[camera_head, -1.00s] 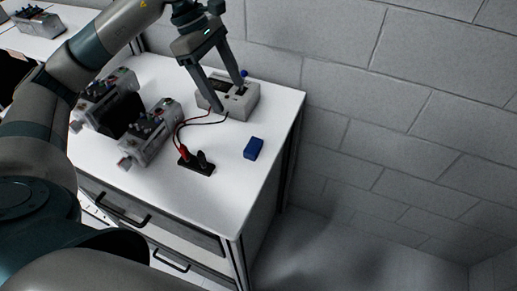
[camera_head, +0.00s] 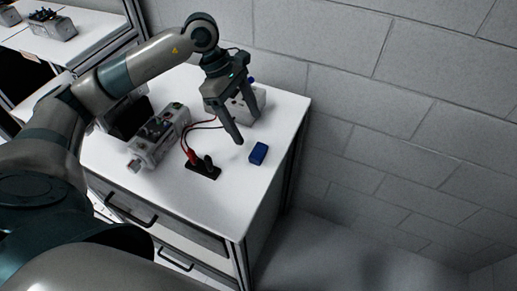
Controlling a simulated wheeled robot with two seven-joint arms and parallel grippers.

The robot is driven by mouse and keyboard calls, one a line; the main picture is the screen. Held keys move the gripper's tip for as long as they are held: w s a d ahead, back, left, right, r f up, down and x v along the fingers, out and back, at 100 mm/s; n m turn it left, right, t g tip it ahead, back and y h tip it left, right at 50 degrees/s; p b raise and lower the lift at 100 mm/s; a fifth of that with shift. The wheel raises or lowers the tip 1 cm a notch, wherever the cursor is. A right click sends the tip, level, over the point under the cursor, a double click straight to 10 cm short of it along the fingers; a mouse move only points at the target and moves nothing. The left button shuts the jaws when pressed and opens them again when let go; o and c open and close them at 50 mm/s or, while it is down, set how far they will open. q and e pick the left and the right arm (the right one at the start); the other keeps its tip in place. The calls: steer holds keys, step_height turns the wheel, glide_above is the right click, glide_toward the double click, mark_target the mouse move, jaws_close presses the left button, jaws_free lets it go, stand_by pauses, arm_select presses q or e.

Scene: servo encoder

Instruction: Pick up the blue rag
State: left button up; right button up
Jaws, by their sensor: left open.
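The blue rag (camera_head: 258,154) is a small folded block lying on the white tabletop, near its right edge. My left gripper (camera_head: 246,131) is open and empty. Its fingers point down toward the table, just up and left of the rag in the picture, and do not appear to touch it. How high the fingertips are above the table is hard to tell. My right gripper is not in view.
The white table (camera_head: 222,205) has drawers in front. A grey box (camera_head: 256,100) stands behind my gripper. Red and black leads run to a black holder (camera_head: 203,169) left of the rag. A grey servo unit (camera_head: 158,137) stands farther left. A block wall is behind.

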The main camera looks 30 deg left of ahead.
mark_target(258, 150)
arm_select(q)
steer(key=p+x, duration=0.1)
steer(key=x, duration=0.2)
steer(key=shift+d+f, duration=0.15)
steer(key=shift+f, duration=0.1)
steer(key=shift+d+f, duration=0.1)
steer(key=shift+f, duration=0.25)
steer(key=shift+s+d+f+p, duration=0.1)
steer(key=shift+d+f+p, duration=0.1)
steer(key=shift+f+p, duration=0.4)
steer(key=p+x, duration=0.2)
steer(key=x, duration=0.1)
steer(key=shift+s+f, duration=0.1)
steer(key=shift+f, duration=0.05)
steer(key=shift+d+f, duration=0.1)
steer(key=shift+f, duration=0.25)
steer(key=shift+c, duration=0.3)
